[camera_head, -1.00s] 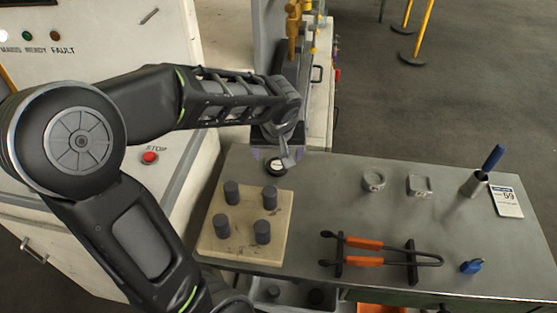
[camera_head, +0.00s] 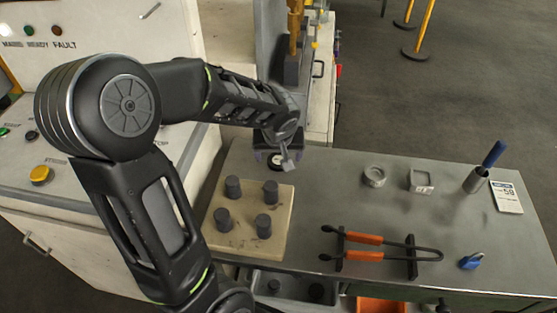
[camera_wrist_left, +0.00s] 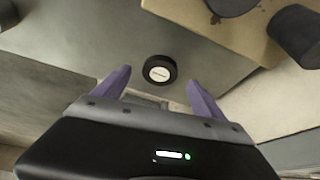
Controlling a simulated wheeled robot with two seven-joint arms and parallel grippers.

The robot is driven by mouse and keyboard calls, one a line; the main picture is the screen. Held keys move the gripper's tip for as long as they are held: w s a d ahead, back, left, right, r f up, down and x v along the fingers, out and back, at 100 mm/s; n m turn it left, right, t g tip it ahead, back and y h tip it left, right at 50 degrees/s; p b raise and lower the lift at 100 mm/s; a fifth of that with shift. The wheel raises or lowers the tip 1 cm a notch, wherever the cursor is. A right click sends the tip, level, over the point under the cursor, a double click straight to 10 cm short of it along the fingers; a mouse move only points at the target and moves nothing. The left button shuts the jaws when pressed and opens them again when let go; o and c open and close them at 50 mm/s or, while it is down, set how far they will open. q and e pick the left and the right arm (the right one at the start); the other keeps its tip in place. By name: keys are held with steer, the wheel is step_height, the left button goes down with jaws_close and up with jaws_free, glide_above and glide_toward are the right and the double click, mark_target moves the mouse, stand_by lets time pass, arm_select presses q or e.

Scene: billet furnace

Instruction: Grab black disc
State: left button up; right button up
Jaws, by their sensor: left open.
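The black disc (camera_head: 273,161) has a white label on top and lies on the grey table (camera_head: 325,200), behind the beige block. It also shows in the left wrist view (camera_wrist_left: 160,70), ahead of and between my two purple fingertips. My left gripper (camera_head: 275,158) hangs above and around the disc in the head view, its fingers partly hidden by the wrist. In the left wrist view my left gripper (camera_wrist_left: 158,85) is open, with a gap to the disc on each side. My right gripper is not in view.
A beige block (camera_head: 245,243) with several dark pegs stands just in front of the disc. The table's middle is clear.

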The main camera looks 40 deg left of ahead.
mark_target(278, 162)
arm_select(q)
steer(key=x, duration=0.3)
steer(key=shift+r, duration=0.1)
stand_by(0.4)
jaws_close()
stand_by(0.8)
